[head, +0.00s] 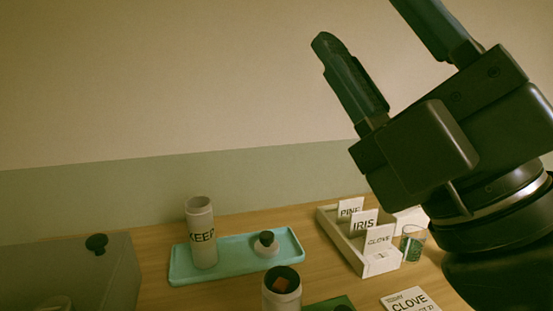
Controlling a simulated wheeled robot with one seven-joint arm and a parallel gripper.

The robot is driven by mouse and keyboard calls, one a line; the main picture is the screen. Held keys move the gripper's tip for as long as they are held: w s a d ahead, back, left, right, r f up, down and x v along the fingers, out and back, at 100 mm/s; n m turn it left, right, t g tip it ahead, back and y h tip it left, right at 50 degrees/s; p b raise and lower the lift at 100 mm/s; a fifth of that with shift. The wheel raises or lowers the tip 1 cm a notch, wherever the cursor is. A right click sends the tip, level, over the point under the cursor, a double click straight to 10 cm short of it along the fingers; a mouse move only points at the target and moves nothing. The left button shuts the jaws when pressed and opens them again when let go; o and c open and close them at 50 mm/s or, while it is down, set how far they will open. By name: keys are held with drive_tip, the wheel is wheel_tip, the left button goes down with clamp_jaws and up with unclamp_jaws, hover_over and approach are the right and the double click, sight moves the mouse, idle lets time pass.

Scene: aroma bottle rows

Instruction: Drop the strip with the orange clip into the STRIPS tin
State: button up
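My gripper (366,22) is raised at the upper right of the head view, its two fingers spread wide with nothing between them. A pale open tin (282,299) stands at the bottom middle, cut off by the frame edge. A small orange-brown piece (281,285) shows inside its dark mouth; I cannot tell whether it is the orange clip. No label shows on the visible part of this tin, and I see no STRIPS lettering. A pale cylinder marked KEEP (202,242) stands upright on the teal tray. No strip can be made out clearly.
The teal tray (231,264) also holds a small dark-topped jar (267,244). A white rack (378,265) holds PINE, IRIS and CLOVE cards beside a glass (412,244). A CLOVE card (408,302) and green item (330,305) lie in front. A grey box (80,275) stands left.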

drive_tip(key=s+d+f+m+t+h, duration=0.15)
drive_tip(key=d+f+m+h, duration=0.25)
drive_tip(key=f+m+h, duration=0.65)
drive_tip(key=s+d+f+m+h, duration=0.2)
drive_tip(key=d+f+m+h, duration=0.2)
drive_tip(key=f+m+h, duration=0.65)
drive_tip(key=s+d+f+m+g+y, duration=0.1)
drive_tip(key=s+d+f+m+g, duration=0.1)
drive_tip(key=s+f, duration=0.7)
drive_tip(key=s+d+f+m+g+y, duration=0.2)
drive_tip(key=s+d+f+g, duration=0.3)
drive_tip(key=s+f, duration=0.5)
drive_tip(key=s, duration=0.4)
drive_tip(key=shift+s+f+m, duration=0.25)
drive_tip(key=shift+f+m, duration=0.05)
drive_tip(key=shift+m, duration=0.1)
